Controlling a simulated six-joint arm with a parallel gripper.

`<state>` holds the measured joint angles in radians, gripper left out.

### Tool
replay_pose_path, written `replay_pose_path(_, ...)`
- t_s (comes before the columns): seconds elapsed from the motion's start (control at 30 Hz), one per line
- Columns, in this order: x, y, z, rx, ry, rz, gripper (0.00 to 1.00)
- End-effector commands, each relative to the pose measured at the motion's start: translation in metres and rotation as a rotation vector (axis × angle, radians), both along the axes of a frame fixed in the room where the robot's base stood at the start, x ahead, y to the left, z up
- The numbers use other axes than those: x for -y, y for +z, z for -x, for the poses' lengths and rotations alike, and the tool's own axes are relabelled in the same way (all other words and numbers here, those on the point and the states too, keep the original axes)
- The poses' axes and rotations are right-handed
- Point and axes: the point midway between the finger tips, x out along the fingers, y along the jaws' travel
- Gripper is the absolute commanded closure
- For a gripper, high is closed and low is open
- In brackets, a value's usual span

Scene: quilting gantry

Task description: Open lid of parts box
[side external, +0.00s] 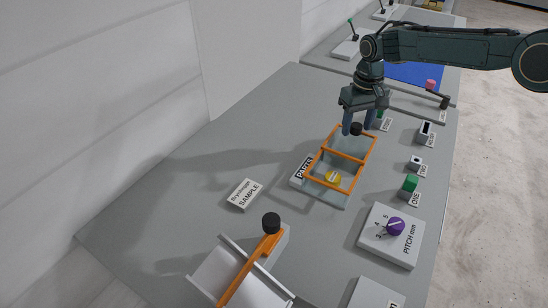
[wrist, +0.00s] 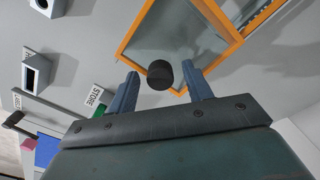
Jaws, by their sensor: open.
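The parts box (side external: 325,188) sits on the grey table with a label reading PARTS on its left side. Its clear lid has an orange frame (side external: 339,128) and looks closed; a yellow round thing shows through it. A black knob (side external: 356,129) stands at the lid's far edge, and it also shows in the wrist view (wrist: 160,75). My gripper (side external: 358,131) is open, pointing down over that knob. In the wrist view, my two blue fingertips (wrist: 163,82) are on either side of the knob, with gaps visible. The orange lid frame (wrist: 133,30) lies beyond it.
A white holder with an orange bar and black knob (side external: 271,223) stands at the front. A purple dial on a PITCH mm block (side external: 384,247), a green button (side external: 411,183) and small labelled blocks line the right. A SAMPLE plate (side external: 243,194) lies left. The left table area is clear.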

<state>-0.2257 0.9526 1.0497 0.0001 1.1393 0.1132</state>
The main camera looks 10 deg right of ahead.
Motion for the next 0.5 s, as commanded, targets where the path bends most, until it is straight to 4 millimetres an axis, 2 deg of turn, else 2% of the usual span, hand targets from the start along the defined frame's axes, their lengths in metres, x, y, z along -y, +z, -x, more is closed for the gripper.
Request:
replay_pose_path(0.27,0.0,0.02,0.0,0.003,0.0,0.0,0.5)
replay_pose_path(0.5,0.0,0.056,-0.001,0.006,0.0,-0.002,0.5)
